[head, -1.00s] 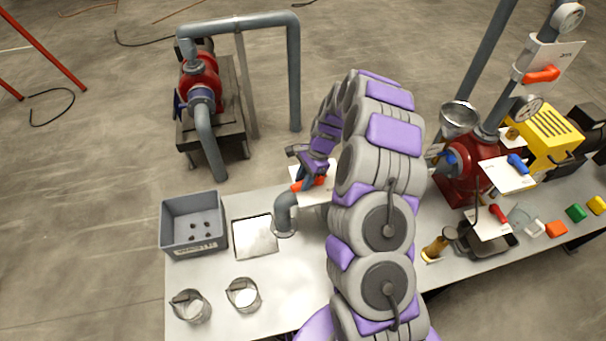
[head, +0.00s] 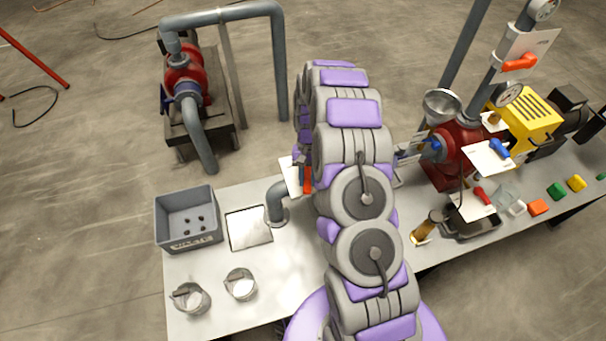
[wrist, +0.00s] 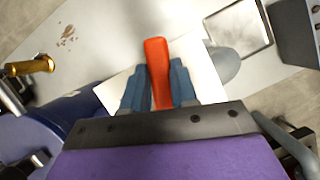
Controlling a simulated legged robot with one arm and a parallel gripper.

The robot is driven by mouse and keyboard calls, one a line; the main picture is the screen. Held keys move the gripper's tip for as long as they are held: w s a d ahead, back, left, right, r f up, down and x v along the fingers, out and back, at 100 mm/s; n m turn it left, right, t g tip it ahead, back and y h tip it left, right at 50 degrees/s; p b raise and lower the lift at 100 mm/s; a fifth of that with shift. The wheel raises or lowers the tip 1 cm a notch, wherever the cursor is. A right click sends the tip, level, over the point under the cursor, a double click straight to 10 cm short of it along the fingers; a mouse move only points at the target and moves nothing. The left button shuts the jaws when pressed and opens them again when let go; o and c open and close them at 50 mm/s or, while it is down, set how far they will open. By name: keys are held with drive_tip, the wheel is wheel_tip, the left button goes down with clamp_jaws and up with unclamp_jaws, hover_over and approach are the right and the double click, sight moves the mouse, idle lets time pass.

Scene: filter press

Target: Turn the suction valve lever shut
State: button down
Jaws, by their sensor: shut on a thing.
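The orange-red lever (wrist: 157,72) stands between the two blue-grey fingers of my gripper (wrist: 157,84) in the wrist view. My gripper is shut on it, and the lever's free end sticks out past the fingertips. A white plate (wrist: 205,75) lies behind the lever. In the head view the lever (head: 307,181) shows as a small upright strip beside the grey elbow pipe (head: 277,200). My arm hides most of my gripper and the valve there.
The grey bin (head: 187,218), square metal plate (head: 249,229) and two beakers stand on the table's left part. The red pump (head: 458,150), a blue lever (head: 500,148) and a red lever (head: 481,196) are to the right of my arm.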

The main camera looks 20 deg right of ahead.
drive_tip(key=shift+s+d+n+h+p, duration=0.1)
drive_tip(key=shift+d+n+h+p, duration=0.25)
drive_tip(key=shift+n, duration=0.65)
drive_tip(key=shift+s+d+n+h+p, duration=0.1)
drive_tip(key=shift+d+n+h, duration=0.45)
drive_tip(key=shift+n, duration=0.45)
drive_tip(key=c, duration=0.9)
unclamp_jaws()
drive_tip(key=shift+d, duration=0.1)
drive_tip(key=p+v, duration=0.1)
drive_tip(key=v, duration=1.6)
drive_tip(key=shift+w+r, duration=0.1)
drive_tip(key=shift+w, duration=0.1)
